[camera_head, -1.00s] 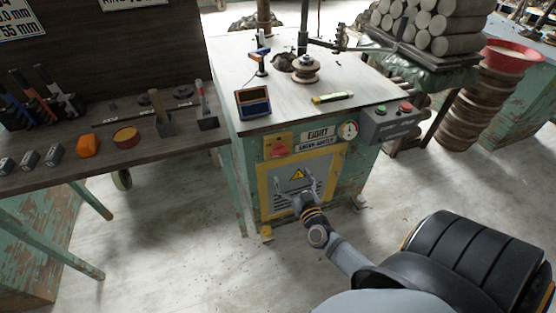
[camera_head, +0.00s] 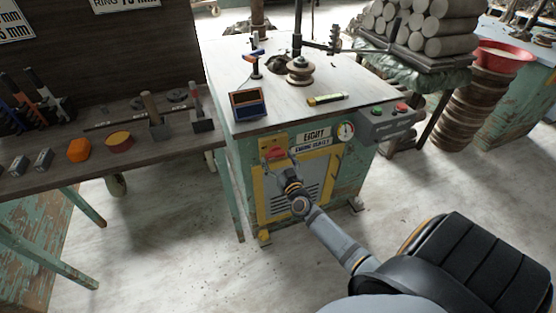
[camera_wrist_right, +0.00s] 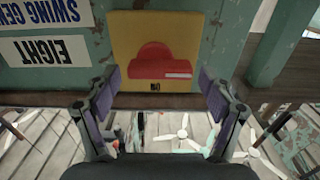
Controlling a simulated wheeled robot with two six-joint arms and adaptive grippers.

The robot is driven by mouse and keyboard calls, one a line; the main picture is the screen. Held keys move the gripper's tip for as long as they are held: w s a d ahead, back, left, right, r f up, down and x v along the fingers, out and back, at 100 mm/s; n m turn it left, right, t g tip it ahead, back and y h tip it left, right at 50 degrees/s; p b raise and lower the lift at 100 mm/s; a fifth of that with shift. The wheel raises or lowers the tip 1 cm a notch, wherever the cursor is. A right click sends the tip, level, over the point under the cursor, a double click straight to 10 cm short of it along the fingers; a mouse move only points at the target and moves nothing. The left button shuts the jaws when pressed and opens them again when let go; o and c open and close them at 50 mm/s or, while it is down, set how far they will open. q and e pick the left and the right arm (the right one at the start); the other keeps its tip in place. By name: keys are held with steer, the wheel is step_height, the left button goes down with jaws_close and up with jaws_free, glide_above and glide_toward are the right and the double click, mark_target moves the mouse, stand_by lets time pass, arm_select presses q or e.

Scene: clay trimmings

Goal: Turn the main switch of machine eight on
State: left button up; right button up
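Machine eight (camera_head: 314,136) is a worn green cabinet with an "EIGHT" label and a pale top. Its main switch (camera_head: 275,153) is a red knob on a yellow plate at the front's upper left. My right gripper (camera_head: 281,164) is just in front of the switch. In the wrist view, the right gripper (camera_wrist_right: 160,85) is open, fingers either side of the switch, seemingly not touching it. My left gripper is out of view.
A tool bench (camera_head: 70,155) stands close on the left. Clay logs (camera_head: 440,30) lie at the back right. The floor in front is clear.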

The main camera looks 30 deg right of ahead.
steer(key=c, duration=0.8)
